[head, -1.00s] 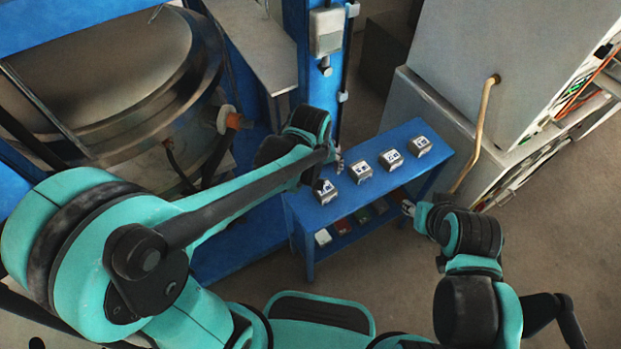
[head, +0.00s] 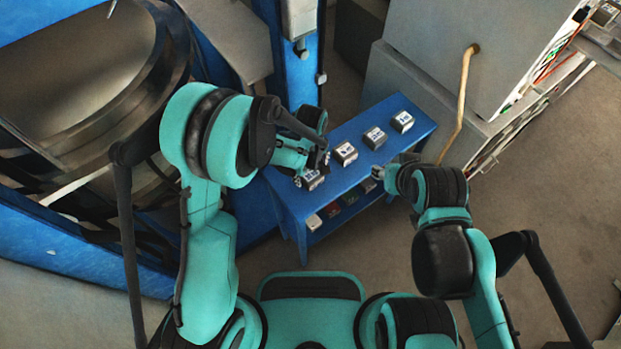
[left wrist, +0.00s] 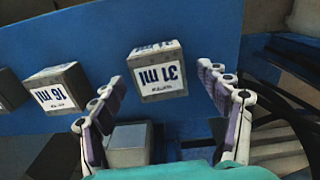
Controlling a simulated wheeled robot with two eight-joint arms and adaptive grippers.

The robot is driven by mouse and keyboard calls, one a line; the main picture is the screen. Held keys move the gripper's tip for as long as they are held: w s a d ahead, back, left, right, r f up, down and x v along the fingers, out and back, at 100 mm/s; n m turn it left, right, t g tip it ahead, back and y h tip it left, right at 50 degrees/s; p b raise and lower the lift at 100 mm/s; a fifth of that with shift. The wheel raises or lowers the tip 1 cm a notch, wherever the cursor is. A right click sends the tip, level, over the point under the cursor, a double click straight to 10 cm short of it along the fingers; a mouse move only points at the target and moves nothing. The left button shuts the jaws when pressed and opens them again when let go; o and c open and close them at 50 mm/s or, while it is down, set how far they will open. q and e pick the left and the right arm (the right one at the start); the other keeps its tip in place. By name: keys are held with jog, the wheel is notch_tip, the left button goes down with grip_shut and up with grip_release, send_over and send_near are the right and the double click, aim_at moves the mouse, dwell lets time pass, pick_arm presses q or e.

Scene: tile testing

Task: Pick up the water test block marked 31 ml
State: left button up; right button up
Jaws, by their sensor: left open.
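The metal block marked 31 ml (left wrist: 157,72) sits on the blue table (head: 362,122) with a white label facing my left wrist camera. In the head view it appears to be the nearest block (head: 314,180), at the table's left end, partly covered by my gripper. My left gripper (left wrist: 162,76) is open, its fingers on either side of the block in the wrist view; contact is not visible. In the head view my left gripper (head: 311,168) is over that table end. My right gripper (head: 379,173) is beside the table's front edge; its jaws are too small to read.
A block marked 16 ml (left wrist: 57,88) stands beside the 31 ml block. Two more blocks (head: 376,137) (head: 403,121) continue the row. A lower shelf holds more blocks, including a grey one (head: 314,222). A blue post (head: 299,75) rises behind the table.

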pick_arm(q)
notch_tip(320, 180, down, 2)
jog(key=shift+f, duration=0.1)
jog(key=c, duration=1.6)
jog(key=shift+r, duration=0.3)
